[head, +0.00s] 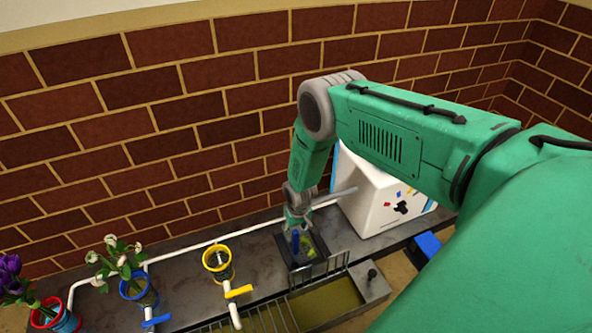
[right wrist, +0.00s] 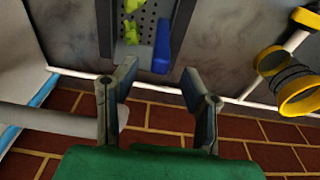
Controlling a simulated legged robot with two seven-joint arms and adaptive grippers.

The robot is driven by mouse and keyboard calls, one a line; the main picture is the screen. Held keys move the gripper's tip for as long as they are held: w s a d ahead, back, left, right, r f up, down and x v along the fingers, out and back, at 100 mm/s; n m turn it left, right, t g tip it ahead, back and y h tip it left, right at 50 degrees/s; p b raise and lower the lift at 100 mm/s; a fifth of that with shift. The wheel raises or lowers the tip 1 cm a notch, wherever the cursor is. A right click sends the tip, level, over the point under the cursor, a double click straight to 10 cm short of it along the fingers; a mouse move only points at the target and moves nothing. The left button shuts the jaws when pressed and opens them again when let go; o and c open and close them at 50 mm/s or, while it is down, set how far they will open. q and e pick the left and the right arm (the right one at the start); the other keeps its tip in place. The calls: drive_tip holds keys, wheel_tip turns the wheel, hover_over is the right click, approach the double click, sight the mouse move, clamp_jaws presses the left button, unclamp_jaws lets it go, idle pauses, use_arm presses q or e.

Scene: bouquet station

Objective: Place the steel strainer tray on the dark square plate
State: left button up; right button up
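The steel strainer tray (right wrist: 148,24), perforated, with a blue handle (right wrist: 162,46) and yellow-green pieces in it, shows at the top of the right wrist view. In the head view the tray (head: 309,247) is small and partly hidden by my gripper. It appears to lie over the dark square plate (head: 284,243), whose dark edge (right wrist: 105,34) shows beside it; I cannot tell whether it rests fully on it. My right gripper (right wrist: 159,72) is open and empty, its fingers apart near the handle. In the head view this gripper (head: 297,222) is just above the tray. My left gripper is out of view.
A white box (head: 372,205) stands right of the plate. Left of it are a yellow ring holder (head: 217,258), a blue one with white flowers (head: 138,288) and a red one with purple flowers (head: 58,318). A sink with a rack (head: 325,300) lies in front. A brick wall (head: 150,120) closes the back.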

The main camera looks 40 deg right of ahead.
wheel_tip(320, 180, up, 7)
drive_tip(key=p, duration=0.3)
drive_tip(key=s+a+r+n, duration=0.1)
drive_tip(key=s+a+r, duration=0.1)
drive_tip(key=s+a, duration=0.45)
drive_tip(key=s+a+r+n, duration=0.1)
drive_tip(key=s+a+r, duration=0.15)
drive_tip(key=s, duration=0.65)
drive_tip(key=s+a+r+n, duration=0.1)
drive_tip(key=s+r, duration=0.3)
drive_tip(key=s, duration=0.3)
drive_tip(key=s+a+r+n, duration=0.1)
drive_tip(key=s+r, duration=0.2)
drive_tip(key=s, duration=0.3)
drive_tip(key=shift+s+a+r+g, duration=0.4)
